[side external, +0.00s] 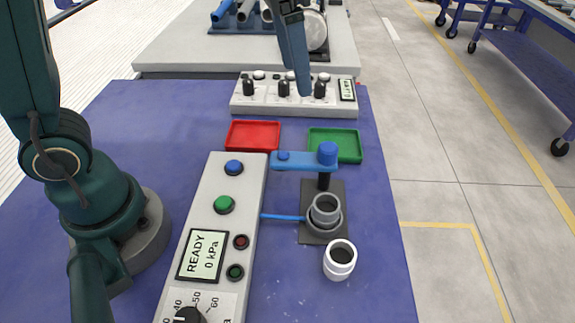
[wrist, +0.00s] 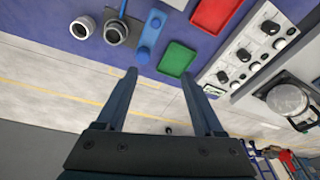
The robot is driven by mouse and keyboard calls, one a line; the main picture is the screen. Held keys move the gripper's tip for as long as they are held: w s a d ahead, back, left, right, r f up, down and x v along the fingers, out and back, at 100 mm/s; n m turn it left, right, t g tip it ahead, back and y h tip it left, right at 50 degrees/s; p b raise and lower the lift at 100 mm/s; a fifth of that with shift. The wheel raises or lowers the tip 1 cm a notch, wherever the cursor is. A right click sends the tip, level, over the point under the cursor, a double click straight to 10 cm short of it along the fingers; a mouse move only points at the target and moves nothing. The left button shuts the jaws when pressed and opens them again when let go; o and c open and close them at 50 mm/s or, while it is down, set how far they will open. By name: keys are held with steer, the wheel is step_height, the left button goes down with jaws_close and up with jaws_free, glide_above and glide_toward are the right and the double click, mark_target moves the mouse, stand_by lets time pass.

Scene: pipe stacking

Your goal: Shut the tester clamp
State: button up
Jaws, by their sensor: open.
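The tester clamp (side external: 305,161) is a blue arm with a round blue knob on a dark post. Its arm points left, away from the grey pipe fitting (side external: 325,209) that stands upright in the tester's seat on a dark plate (side external: 312,238). The clamp also shows in the wrist view (wrist: 151,32), beside the grey fitting (wrist: 116,33). My gripper (side external: 304,92) hangs above the rear knob panel, behind the clamp and apart from it. In the wrist view my gripper (wrist: 158,73) has its two fingers spread with nothing between them.
A white pipe fitting (side external: 340,260) stands in front of the tester. A long control box (side external: 214,240) at left reads "READY 0 kPa". A red tray (side external: 253,135) and a green tray (side external: 346,146) lie behind the clamp. The rear knob panel (side external: 265,103) stands beyond them.

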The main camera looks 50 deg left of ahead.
steer(key=m+g, duration=0.1)
steer(key=g, duration=0.1)
glide_above(329, 147)
steer(key=a, duration=0.1)
step_height(329, 147, down, 5)
steer(key=shift+w+a, duration=0.1)
steer(key=shift+a, duration=0.05)
steer(key=f, duration=0.1)
steer(key=d+f, duration=0.1)
steer(key=f, duration=0.1)
steer(key=shift+f+m, duration=0.1)
steer(key=shift+m, duration=0.2)
steer(key=shift+d+f, duration=0.1)
steer(key=shift+f, duration=2.35)
jaws_close()
